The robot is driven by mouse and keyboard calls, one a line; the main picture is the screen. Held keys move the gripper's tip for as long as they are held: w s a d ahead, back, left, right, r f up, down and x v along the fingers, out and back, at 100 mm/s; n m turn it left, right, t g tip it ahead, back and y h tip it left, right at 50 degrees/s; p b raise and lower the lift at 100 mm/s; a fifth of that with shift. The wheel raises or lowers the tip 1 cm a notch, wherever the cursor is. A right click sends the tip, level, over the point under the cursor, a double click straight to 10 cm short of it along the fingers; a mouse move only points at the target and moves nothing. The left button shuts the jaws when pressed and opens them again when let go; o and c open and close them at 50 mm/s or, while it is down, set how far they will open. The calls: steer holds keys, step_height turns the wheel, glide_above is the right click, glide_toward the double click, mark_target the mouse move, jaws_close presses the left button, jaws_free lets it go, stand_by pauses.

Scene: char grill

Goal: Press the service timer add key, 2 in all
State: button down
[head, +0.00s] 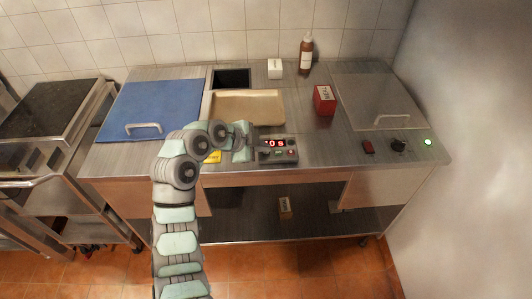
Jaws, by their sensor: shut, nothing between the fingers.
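The service timer (281,159) is a small grey box at the front edge of the counter. Its red display (277,143) appears to read "0 s". Small keys show below the display, one greenish (279,153) and one red (291,153); their labels are too small to read, so I cannot tell which is the add key. My gripper (261,150) is shut and empty at the left side of the timer. It covers the timer's left part, and I cannot tell whether it touches a key.
A yellow item (213,157) lies left of my gripper. Behind are a tan tray (247,93), a red box (324,100), a brown bottle (306,52) and a white box (275,68). A blue lid (150,108) is left, a clear lid (378,98) right. A dark knob (398,145) sits front right.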

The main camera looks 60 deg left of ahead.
mark_target(264, 154)
steer(key=shift+f+b, duration=0.4)
steer(key=shift+b, duration=0.05)
stand_by(0.3)
stand_by(0.3)
steer(key=shift+r, duration=0.8)
steer(key=shift+r+p, duration=0.3)
steer(key=shift+r, duration=2.25)
steer(key=shift+w+f, duration=0.1)
